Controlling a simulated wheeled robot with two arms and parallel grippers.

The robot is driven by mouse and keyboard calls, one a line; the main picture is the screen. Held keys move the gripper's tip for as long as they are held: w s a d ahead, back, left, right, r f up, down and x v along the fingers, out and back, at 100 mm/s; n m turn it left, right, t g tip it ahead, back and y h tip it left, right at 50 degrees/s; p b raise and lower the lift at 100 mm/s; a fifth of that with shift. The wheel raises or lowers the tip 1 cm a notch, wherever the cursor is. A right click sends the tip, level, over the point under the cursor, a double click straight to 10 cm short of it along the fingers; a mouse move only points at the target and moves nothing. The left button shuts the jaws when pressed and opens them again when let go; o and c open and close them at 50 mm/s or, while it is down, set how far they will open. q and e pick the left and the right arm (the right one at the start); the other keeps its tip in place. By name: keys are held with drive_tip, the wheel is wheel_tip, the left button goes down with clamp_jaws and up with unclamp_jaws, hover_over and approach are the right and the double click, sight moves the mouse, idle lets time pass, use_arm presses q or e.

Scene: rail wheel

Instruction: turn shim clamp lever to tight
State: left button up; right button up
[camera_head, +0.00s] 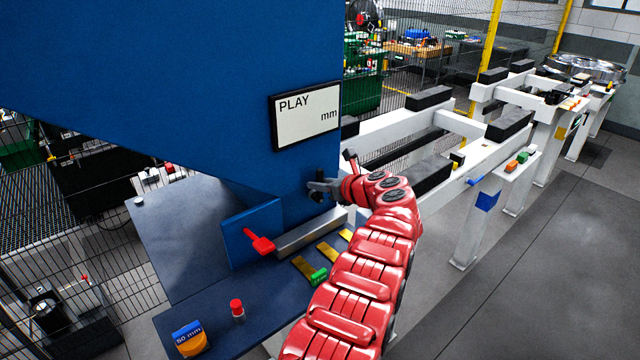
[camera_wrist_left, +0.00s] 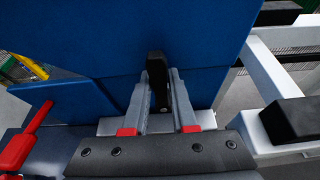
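A black upright lever (camera_wrist_left: 157,78) stands at the lower face of the blue machine in the left wrist view; it also shows small in the head view (camera_head: 318,182). My left gripper (camera_wrist_left: 160,82) has one finger on each side of this lever. The fingertips look very close to it, but I cannot tell whether they press on it. In the head view the same gripper (camera_head: 322,187) reaches the lever from the right. A red lever (camera_head: 260,243) sticks out nearer the front left; it also shows in the left wrist view (camera_wrist_left: 22,147). No tight marking is readable. My right gripper is out of view.
The blue machine (camera_head: 190,80) bears a PLAY mm display (camera_head: 306,117). A grey bar (camera_head: 311,231), brass strips (camera_head: 328,252), a green piece (camera_head: 319,276), a red-capped piece (camera_head: 237,308) and a 50 mm block (camera_head: 189,338) are on the dark bench. White rail stands (camera_head: 480,200) are at right.

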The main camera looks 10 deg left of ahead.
use_arm(q)
drive_tip(key=o, duration=0.3)
drive_tip(key=shift+w+f, duration=0.1)
drive_tip(key=shift+w, duration=0.05)
drive_tip(key=shift+o, duration=0.2)
drive_tip(key=b+v, duration=0.6)
drive_tip(key=v, duration=1.1)
drive_tip(key=shift+r, duration=0.2)
drive_tip(key=shift+d, duration=0.15)
